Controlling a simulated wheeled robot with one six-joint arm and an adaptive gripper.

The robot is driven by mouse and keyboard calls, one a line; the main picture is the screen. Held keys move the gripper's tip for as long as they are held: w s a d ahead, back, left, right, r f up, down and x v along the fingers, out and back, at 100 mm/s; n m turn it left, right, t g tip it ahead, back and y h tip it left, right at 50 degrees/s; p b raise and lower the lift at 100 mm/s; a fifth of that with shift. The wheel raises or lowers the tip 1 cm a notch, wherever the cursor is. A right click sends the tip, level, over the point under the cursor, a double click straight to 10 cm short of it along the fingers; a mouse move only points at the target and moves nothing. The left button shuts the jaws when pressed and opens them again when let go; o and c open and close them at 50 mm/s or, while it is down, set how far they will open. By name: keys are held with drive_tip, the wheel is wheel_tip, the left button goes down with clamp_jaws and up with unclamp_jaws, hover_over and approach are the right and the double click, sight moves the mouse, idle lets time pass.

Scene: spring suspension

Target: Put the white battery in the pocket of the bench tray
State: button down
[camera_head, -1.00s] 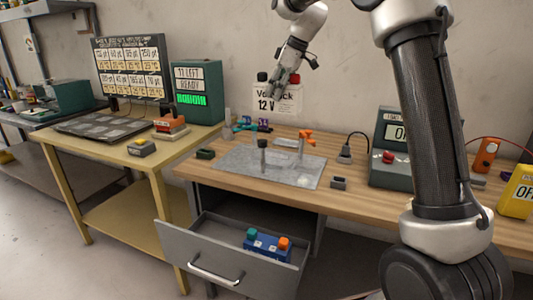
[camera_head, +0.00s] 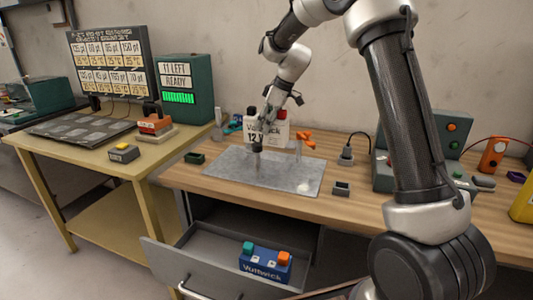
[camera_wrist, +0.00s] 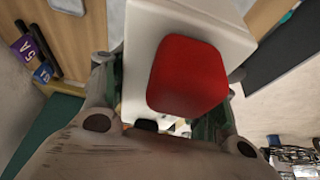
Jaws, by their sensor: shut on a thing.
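The white battery (camera_head: 267,132) has a "12V" label and a red and a black terminal on top. My gripper (camera_head: 268,112) is shut on it from above. The wrist view shows the battery's white top (camera_wrist: 140,40) and red terminal close up between the fingers. In the head view the battery appears behind the grey plate on the wooden bench; I cannot tell whether it touches the bench. A dark grey tray (camera_head: 60,134) with several recess-like patches lies on the yellow bench at left. Its pockets are too small to make out clearly.
A grey plate (camera_head: 225,168) with an upright post (camera_head: 257,160) and an orange clamp (camera_head: 305,138) lies on the wooden bench. Below it, an open drawer holds a blue battery (camera_head: 264,265).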

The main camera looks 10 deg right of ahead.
drive_tip(key=shift+f, duration=4.65)
drive_tip(key=shift+f, duration=0.1)
drive_tip(key=shift+c, duration=2.4)
unclamp_jaws()
drive_tip(key=shift+f, duration=0.15)
